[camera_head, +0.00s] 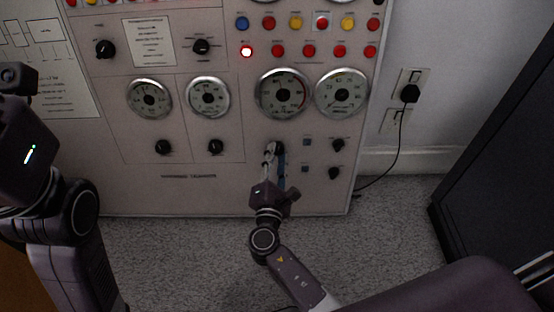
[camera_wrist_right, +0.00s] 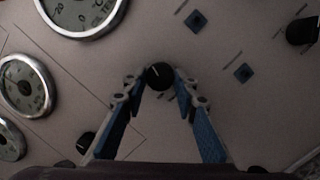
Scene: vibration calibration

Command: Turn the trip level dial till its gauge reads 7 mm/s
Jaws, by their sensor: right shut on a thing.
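A black round dial (camera_wrist_right: 160,76) with a pale pointer line sits on the panel, between the fingertips of my right gripper (camera_wrist_right: 161,84) in the wrist view. My right gripper (camera_head: 273,153) is shut on this dial, and in the head view its fingers mostly hide it. A large round gauge (camera_head: 282,93) with a red arc on its right side is straight above the dial. Its reading and label are too small to tell. My left arm is at the left edge of the head view, but its fingers do not show.
The beige panel (camera_head: 190,182) carries more gauges, such as one at the right (camera_head: 341,93), and several black knobs (camera_head: 215,147). Two small blue-grey squares (camera_wrist_right: 196,21) are near the held dial. Above are coloured buttons, one red lamp (camera_head: 246,51) lit. A plugged cable (camera_head: 400,130) hangs right.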

